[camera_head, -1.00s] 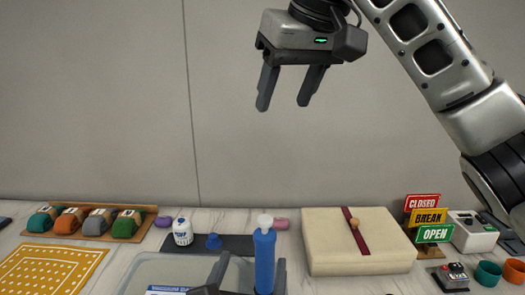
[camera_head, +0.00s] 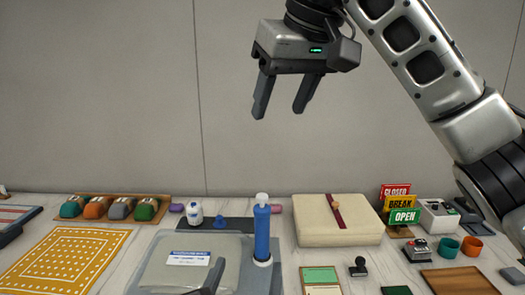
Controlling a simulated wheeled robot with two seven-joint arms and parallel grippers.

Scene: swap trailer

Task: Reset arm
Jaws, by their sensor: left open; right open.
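My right gripper (camera_head: 280,110) hangs high against the grey wall, with its two fingers apart and nothing between them. My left gripper (camera_head: 246,266) is at the bottom of the view, mostly cut off. Its dark fingers stand apart over the grey tray area, in front of or beside a blue upright cylinder with a white top (camera_head: 262,230). I cannot tell whether it touches the cylinder.
Sign boards (camera_head: 403,217), cups (camera_head: 446,248) and a wooden tray (camera_head: 458,282) are farther right. A yellow mat (camera_head: 62,262) lies left. The air around my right gripper is clear.

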